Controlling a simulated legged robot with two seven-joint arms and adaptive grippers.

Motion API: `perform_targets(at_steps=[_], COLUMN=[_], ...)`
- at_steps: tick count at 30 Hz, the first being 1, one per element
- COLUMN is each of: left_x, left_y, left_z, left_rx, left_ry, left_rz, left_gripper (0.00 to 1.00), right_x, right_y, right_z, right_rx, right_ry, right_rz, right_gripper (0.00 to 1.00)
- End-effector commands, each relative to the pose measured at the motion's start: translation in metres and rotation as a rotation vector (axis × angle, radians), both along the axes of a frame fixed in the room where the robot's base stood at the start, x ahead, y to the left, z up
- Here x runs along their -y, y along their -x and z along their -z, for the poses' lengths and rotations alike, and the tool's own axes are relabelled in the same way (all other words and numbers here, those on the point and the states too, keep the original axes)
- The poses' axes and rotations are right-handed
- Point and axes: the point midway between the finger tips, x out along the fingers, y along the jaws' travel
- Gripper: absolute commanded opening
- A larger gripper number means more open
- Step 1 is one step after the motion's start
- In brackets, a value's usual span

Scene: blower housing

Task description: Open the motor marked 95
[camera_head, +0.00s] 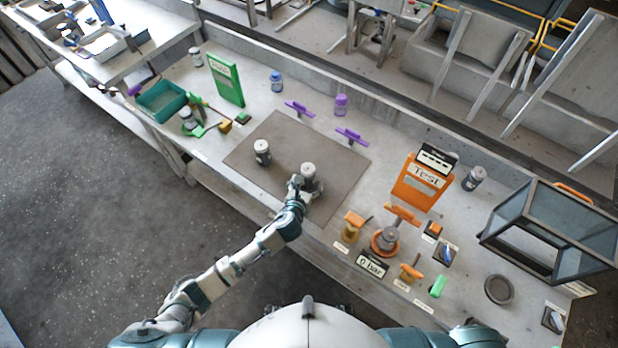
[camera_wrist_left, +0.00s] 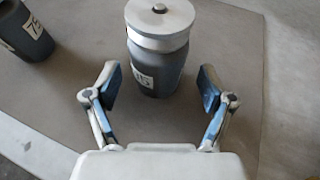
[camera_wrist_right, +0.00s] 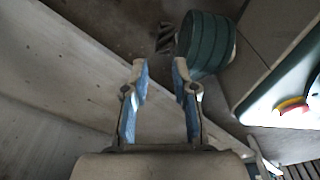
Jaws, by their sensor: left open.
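A grey motor (camera_head: 309,174) with a pale round lid stands upright on the grey mat. It also shows in the left wrist view (camera_wrist_left: 157,66), where its label ends in 5 and the first digit is hard to read. My left gripper (camera_head: 299,184) is open at this motor's near side, with a finger on either side and visible gaps to it. A second similar motor (camera_head: 262,153), labelled 75 in the left wrist view (camera_wrist_left: 27,32), stands upright to the left. My right gripper (camera_wrist_right: 160,78) is open and empty, away from the motors; it is not visible in the head view.
The mat (camera_head: 250,175) is otherwise bare. Purple tools (camera_head: 351,136) lie behind it. A green tray (camera_head: 161,99) and green panel (camera_head: 226,81) stand at left. An orange Test stand (camera_head: 418,186), orange fixtures (camera_head: 385,243) and a glass-sided box (camera_head: 545,230) are at right.

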Motion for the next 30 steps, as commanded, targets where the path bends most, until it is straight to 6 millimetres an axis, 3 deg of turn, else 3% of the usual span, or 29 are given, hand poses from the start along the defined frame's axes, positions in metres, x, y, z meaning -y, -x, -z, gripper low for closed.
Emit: perform_targets(at_steps=[5, 13, 23, 30], left_x=[0.006, 0.008, 0.008, 0.008], left_y=[-0.021, -0.024, -0.024, -0.024], left_z=[0.011, 0.011, 0.011, 0.01], left_rx=[-0.001, 0.0, -0.001, 0.001], left_ry=[-0.001, -0.001, -0.001, -0.001], left_rz=[-0.001, 0.0, 0.0, 0.0], left_gripper=[0.82, 0.82, 0.01, 0.0], right_x=[-0.003, -0.003, -0.003, -0.003], right_y=[-0.012, -0.015, -0.015, -0.015], right_z=[-0.003, -0.005, -0.004, -0.004], right_rx=[0.005, 0.007, 0.005, 0.006], right_ry=[-0.001, -0.002, -0.002, -0.002], right_rz=[0.002, 0.002, 0.002, 0.002], right_gripper=[0.27, 0.27, 0.27, 0.27])
